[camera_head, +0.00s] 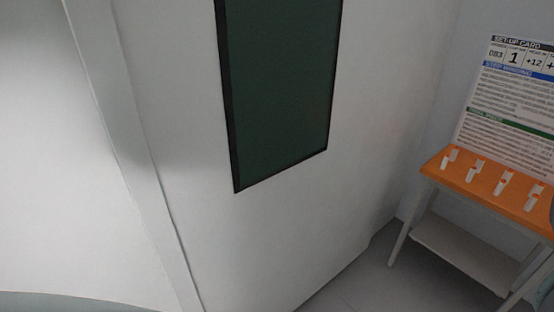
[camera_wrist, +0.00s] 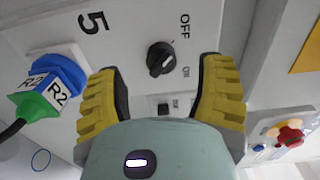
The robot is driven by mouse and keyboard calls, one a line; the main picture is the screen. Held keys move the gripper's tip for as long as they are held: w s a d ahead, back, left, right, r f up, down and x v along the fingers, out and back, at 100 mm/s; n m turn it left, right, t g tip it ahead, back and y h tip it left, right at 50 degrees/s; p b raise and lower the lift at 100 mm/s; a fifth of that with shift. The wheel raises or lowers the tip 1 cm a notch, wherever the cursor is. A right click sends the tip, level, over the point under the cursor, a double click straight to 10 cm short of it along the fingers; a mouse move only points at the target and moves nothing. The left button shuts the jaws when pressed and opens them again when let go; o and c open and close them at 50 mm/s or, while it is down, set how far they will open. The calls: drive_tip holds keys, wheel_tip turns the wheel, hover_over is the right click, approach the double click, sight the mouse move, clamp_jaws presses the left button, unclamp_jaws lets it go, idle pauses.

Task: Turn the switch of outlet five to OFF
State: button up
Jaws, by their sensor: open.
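In the wrist view, a light panel carries the number 5 and a round black switch knob (camera_wrist: 160,59). The OFF label (camera_wrist: 185,27) is at its upper right and the ON label (camera_wrist: 186,72) at its lower right. A pale mark shows on the knob's lower right, towards ON, though its exact angle is hard to read. My gripper (camera_wrist: 160,69) is open, its yellow fingers apart on either side of the knob. It holds nothing; contact with the knob cannot be told. The head view shows neither the panel nor the gripper.
A blue and green plug marked R2 (camera_wrist: 40,91) with a black cable is left of my fingers. A small black square (camera_wrist: 163,108) lies below the knob. Red and blue parts (camera_wrist: 290,134) are at right. The head view shows a white door (camera_head: 170,90) and an orange-topped table (camera_head: 455,178).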

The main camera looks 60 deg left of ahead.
drive_tip(key=a, duration=0.8)
drive_tip(key=shift+s, duration=0.35)
drive_tip(key=shift+a, duration=0.1)
